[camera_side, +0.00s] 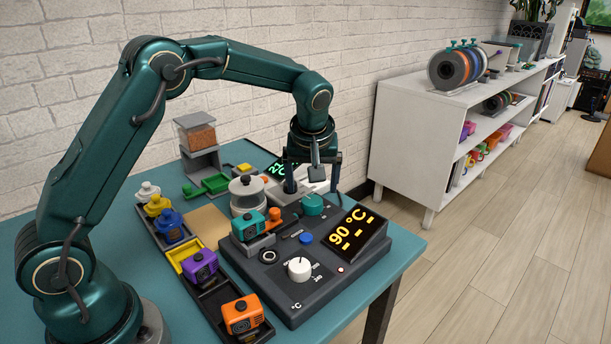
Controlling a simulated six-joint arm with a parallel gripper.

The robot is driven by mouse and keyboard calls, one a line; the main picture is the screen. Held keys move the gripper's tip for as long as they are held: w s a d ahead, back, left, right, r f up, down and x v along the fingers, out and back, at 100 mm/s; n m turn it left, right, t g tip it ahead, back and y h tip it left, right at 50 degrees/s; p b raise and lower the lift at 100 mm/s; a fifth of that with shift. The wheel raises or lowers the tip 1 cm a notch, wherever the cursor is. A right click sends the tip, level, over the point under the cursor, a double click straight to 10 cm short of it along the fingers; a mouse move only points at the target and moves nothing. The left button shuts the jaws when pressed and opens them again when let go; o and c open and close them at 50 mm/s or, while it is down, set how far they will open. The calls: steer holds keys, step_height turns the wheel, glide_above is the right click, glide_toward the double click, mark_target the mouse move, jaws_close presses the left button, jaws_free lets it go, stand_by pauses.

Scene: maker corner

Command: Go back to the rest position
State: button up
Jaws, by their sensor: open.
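My gripper (313,184) points down above the back right part of the dark control panel (274,280). Its jaws are open, with a finger on each side and nothing visible held between them. My arm arches from its base at the lower left over the table. The panel carries a display reading 90 °C (352,229), a white dial (299,268) and a blue button (306,238). A teal round knob (313,204) is just below my gripper; whether the fingers touch anything there I cannot tell.
A tray on the left holds white (147,191), yellow (157,205), blue (171,225), purple (199,266) and orange (242,316) pieces. A teal block (248,225) sits on the panel. A clear-sided hopper (199,137) stands behind. White shelves (414,142) are beyond the blue table (405,247).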

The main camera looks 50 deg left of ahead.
steer(key=shift+w+r, duration=0.1)
steer(key=shift+r, duration=0.3)
steer(key=s+d+r+m+t+h, duration=0.1)
steer(key=s+d+r+t, duration=0.15)
steer(key=s+r, duration=0.75)
steer(key=s+d+f+m+h, duration=0.1)
steer(key=s+d+f+m, duration=0.1)
steer(key=s+m, duration=0.2)
steer(key=s+d+f+m+h, duration=0.1)
steer(key=s+m, duration=0.3)
steer(key=s, duration=0.6)
steer(key=shift+d+f, duration=0.4)
steer(key=shift+f, duration=0.1)
